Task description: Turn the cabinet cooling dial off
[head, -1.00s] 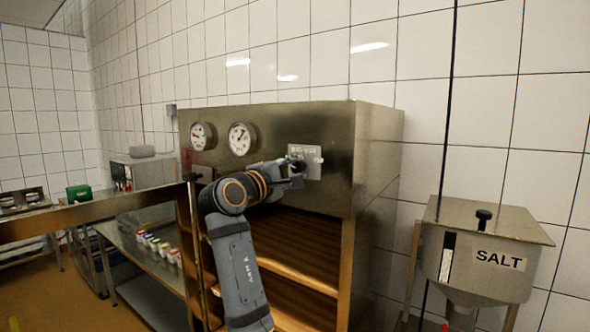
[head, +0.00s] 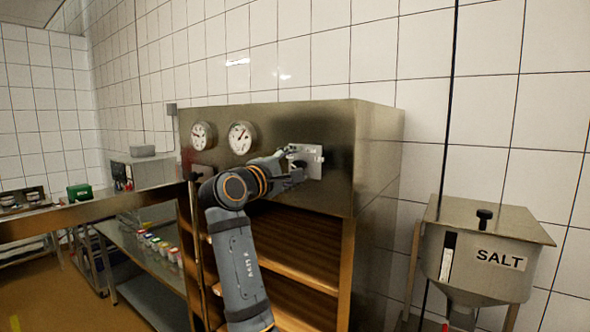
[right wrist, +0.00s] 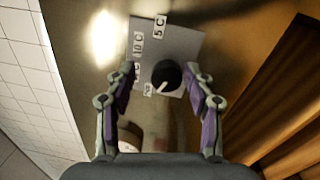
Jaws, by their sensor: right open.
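The cooling dial is a round black knob (right wrist: 167,75) with a white mark, on a grey plate (head: 313,158) on the cabinet's front. In the right wrist view the plate (right wrist: 183,43) carries white labels; "5 C" and "10 C" are readable. The mark sits on the knob's lower-left side, towards a small label (right wrist: 148,89) too small to read. My right gripper (right wrist: 160,74) is open, with one finger on each side of the knob and gaps visible. In the head view the right gripper (head: 297,168) partly covers the plate and hides the knob. My left gripper is out of view.
The steel cabinet (head: 375,150) has two round gauges left of the plate, one white-faced gauge (head: 241,138) nearest. Its open front shows wooden shelves (head: 295,263). A salt hopper (head: 483,250) stands at right. A low bench (head: 150,262) with coloured items is at left.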

